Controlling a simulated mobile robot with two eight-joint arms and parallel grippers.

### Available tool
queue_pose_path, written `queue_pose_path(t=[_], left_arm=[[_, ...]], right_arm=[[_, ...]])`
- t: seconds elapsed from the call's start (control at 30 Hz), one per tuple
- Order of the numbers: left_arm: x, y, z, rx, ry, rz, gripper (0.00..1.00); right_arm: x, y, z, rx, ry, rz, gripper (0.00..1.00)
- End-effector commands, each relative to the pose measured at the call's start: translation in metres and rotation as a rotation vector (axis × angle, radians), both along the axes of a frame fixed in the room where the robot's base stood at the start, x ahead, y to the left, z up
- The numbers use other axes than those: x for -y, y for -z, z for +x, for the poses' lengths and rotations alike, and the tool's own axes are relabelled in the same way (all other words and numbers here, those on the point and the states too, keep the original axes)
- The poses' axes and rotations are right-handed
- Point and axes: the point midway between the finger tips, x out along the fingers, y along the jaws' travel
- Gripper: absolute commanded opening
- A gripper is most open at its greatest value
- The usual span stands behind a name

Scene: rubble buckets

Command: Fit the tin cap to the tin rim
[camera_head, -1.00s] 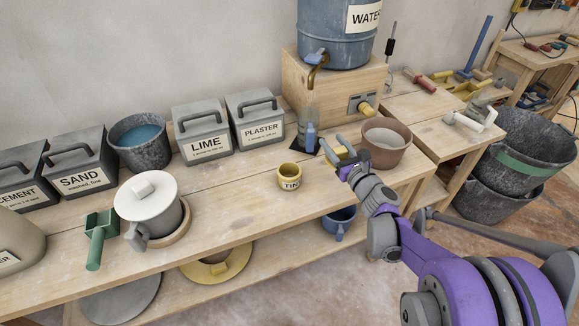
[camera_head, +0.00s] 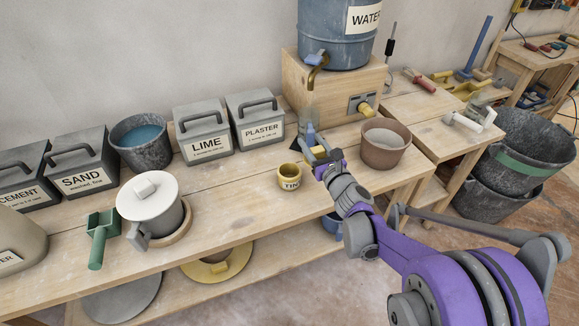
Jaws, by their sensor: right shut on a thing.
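The tin (camera_head: 290,177) is a small yellow cup with a "TIN" label, upright on the bench in the middle of the view. Its rim faces up and its top looks open and uncovered. My right gripper (camera_head: 316,150) is just to the right of the tin and a little behind it, apart from it. It is shut on a small yellow piece (camera_head: 320,154), which seems to be the tin cap. The fingers hide much of this piece, so its shape and tilt are hard to tell. My left gripper is not in view.
A brown pot (camera_head: 384,147) of grey material stands right of my gripper. Lime (camera_head: 204,136) and plaster (camera_head: 256,121) boxes stand behind the tin.

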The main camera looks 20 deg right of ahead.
Motion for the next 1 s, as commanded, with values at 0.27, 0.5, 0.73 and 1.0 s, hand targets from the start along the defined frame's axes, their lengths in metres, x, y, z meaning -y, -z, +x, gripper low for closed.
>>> queue_pose_path(t=[0.27,0.5,0.73,1.0], left_arm=[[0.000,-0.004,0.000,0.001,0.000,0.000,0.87],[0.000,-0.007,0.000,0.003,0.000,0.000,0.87],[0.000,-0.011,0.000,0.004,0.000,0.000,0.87],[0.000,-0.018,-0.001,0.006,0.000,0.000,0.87]], right_arm=[[-0.017,0.000,0.006,-0.001,-0.002,0.001,0.00],[-0.030,-0.001,0.012,0.001,-0.001,0.001,0.00],[-0.043,-0.001,0.017,-0.001,-0.001,0.002,0.00],[-0.057,-0.001,0.023,0.000,0.000,0.001,0.00]])
